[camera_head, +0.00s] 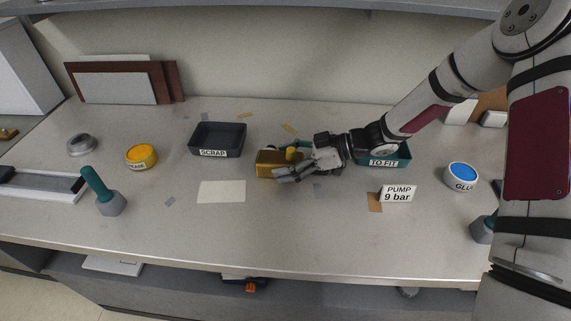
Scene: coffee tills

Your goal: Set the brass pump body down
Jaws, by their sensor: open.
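The brass pump body (267,165) rests on the bench just right of the scrap tray, a yellow-gold block with a round stub on top. My gripper (284,168) is at its right end, with the fingers open beside and partly in front of it. The fingers hide part of the pump body, and I cannot tell whether they touch it. A teal tray labelled TO FIT (403,162) stands behind my wrist, partly hidden. A dark tray labelled SCRAP (218,137) stands to the left. A white card reading PUMP 9 bar (398,194) stands at front right.
A cream sheet (221,191) lies left of the pump body. A yellow grease tub (141,156), a metal ring (81,145) and a teal-handled tool (104,193) stand at left. A blue-topped glue tub (461,176) stands at right. The bench's front middle is clear.

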